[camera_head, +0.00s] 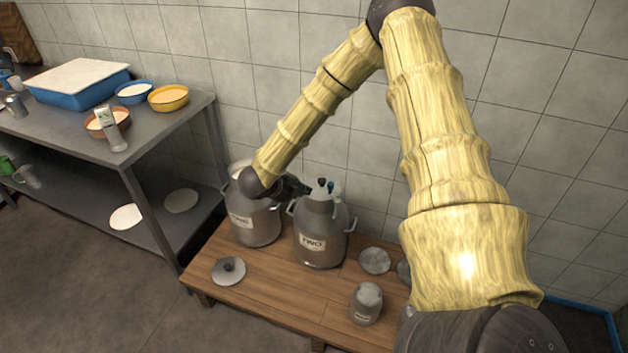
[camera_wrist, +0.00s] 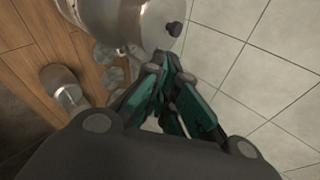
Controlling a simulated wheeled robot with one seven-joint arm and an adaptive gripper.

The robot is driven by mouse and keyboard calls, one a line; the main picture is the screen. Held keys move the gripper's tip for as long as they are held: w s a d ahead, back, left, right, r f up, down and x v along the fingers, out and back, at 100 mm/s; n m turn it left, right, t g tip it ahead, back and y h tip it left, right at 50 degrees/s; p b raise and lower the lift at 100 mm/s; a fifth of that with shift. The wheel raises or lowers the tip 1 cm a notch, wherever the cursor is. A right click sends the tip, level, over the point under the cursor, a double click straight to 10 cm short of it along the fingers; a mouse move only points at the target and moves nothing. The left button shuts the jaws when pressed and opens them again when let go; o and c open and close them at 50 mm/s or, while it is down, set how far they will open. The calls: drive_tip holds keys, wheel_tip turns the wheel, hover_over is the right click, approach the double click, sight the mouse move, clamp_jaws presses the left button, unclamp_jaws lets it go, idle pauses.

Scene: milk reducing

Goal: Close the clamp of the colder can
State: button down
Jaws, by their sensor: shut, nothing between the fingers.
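Two metal milk cans stand side by side on a low wooden bench (camera_head: 262,300). The left can (camera_head: 255,222) has a label that I cannot read fully, and its top is partly hidden by my arm. The right can (camera_head: 320,240) is labelled "TWO" and has small knobs on top. My gripper (camera_head: 302,188) is at the top of the right can, between the two cans. In the wrist view, my gripper (camera_wrist: 170,72) is shut and empty, with its tips close to a can lid (camera_wrist: 148,18) with a dark knob. I cannot make out a clamp or its state.
A loose lid (camera_head: 228,271) lies at the bench's front left. A small metal can (camera_head: 366,303) and a grey disc (camera_head: 375,261) are at the right. A metal table (camera_head: 160,130) with bowls and a blue tray (camera_head: 50,95) stands left. Tiled wall is behind.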

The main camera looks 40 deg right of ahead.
drive_tip(key=shift+w+a+r, duration=0.2)
drive_tip(key=shift+a+r, duration=0.3)
drive_tip(key=shift+a, duration=0.05)
drive_tip(key=shift+w+a+r, duration=0.2)
drive_tip(key=shift+a+r, duration=0.3)
drive_tip(key=shift+a, duration=0.05)
drive_tip(key=s+a+f+n+t+y, duration=0.25)
drive_tip(key=s+a+f+n, duration=0.35)
drive_tip(key=a+f+n, duration=0.3)
drive_tip(key=s+a+f+n+t+y, duration=0.1)
drive_tip(key=s+a+f+n+y, duration=0.4)
drive_tip(key=a+f+n, duration=0.55)
drive_tip(key=s+a+f+n+g+y, duration=0.1)
drive_tip(key=s+a+f+n+g, duration=0.1)
drive_tip(key=s+n, duration=0.5)
drive_tip(key=s+a+f+n+g+y, duration=0.1)
drive_tip(key=s+n, duration=0.6)
drive_tip(key=s, duration=1)
drive_tip(key=shift+s+a+f+g, duration=0.35)
drive_tip(key=shift+a+f+g, duration=0.15)
drive_tip(key=shift+a+g, duration=0.45)
drive_tip(key=shift+d, duration=0.15)
